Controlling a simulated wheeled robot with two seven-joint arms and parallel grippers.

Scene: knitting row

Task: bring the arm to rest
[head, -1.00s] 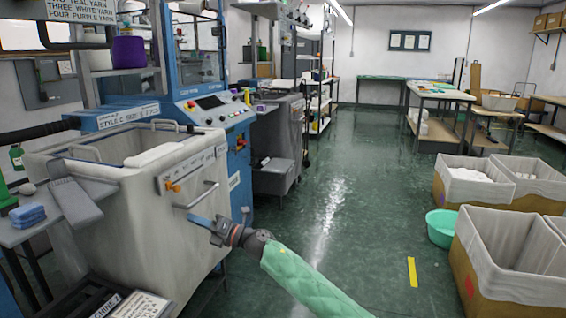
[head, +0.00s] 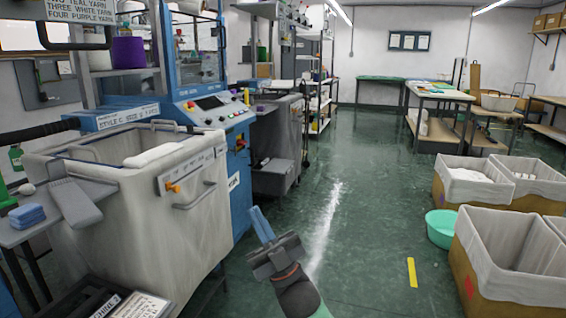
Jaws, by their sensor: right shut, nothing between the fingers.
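My right gripper (head: 262,226) is in the lower middle of the head view, at the end of my green-sleeved arm. Its blue fingers are together and hold nothing. It is over the open green floor, to the right of the grey bin (head: 150,215) and clear of the bin's front handle (head: 196,196). My left gripper is not in view.
A blue knitting machine (head: 205,100) stands behind the bin. A side table with blue cloths (head: 27,216) is at the left. Lined boxes (head: 500,262) and a teal basin (head: 441,228) stand at the right. The middle aisle floor (head: 360,190) is clear.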

